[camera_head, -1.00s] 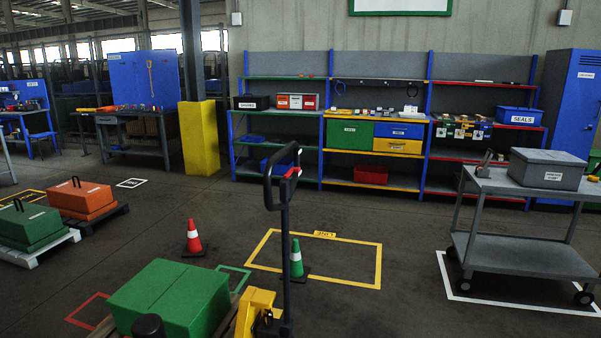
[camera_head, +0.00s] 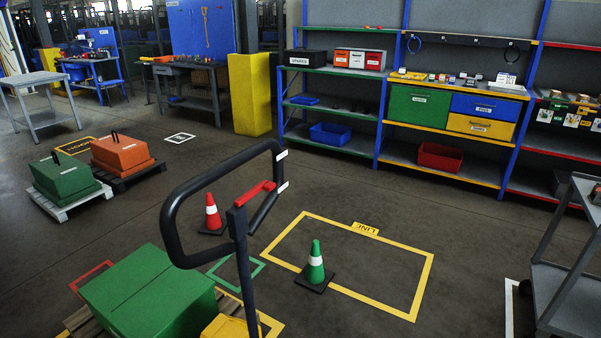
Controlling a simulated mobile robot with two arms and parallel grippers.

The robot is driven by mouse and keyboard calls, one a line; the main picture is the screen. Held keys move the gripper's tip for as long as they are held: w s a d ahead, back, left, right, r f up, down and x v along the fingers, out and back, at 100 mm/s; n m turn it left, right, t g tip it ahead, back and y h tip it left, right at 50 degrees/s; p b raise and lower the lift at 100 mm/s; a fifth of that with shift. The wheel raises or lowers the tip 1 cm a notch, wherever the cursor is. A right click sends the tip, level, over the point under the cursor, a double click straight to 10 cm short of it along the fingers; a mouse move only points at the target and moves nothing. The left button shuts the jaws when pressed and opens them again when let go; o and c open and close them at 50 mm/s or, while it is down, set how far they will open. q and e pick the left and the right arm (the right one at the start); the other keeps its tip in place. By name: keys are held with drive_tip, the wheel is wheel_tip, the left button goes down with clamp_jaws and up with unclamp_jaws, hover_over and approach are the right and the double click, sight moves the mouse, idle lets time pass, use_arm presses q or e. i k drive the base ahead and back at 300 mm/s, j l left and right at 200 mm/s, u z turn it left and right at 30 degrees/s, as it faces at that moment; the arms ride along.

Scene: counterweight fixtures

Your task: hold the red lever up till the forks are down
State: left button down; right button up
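The red lever (camera_head: 255,193) sits inside the black loop handle (camera_head: 180,200) of a pallet jack, in the lower middle of the head view. The handle stands up on a dark post. The yellow body (camera_head: 228,327) of the jack shows at the bottom edge. A green box (camera_head: 150,292) rests on a wooden pallet (camera_head: 78,322) beside it. The forks are hidden, so their height cannot be told. Neither of my grippers is in view, and nothing touches the lever.
A yellow floor outlined LINE area (camera_head: 425,275) holds a green cone (camera_head: 316,265). A red cone (camera_head: 212,215) stands behind the handle. A grey cart (camera_head: 570,290) is at right. Lidded boxes, green (camera_head: 62,178) and orange (camera_head: 122,150), sit on pallets at left. Shelves (camera_head: 380,130) line the back.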

sight(268, 186)
drive_tip(key=i+l+u, duration=0.1)
drive_tip(key=i+l, duration=0.45)
drive_tip(key=l, duration=0.25)
drive_tip(key=i+l+u, duration=0.15)
drive_tip(key=l, duration=0.25)
drive_tip(key=i+l+u, duration=0.1)
drive_tip(key=i+l, duration=0.25)
drive_tip(key=l, duration=0.1)
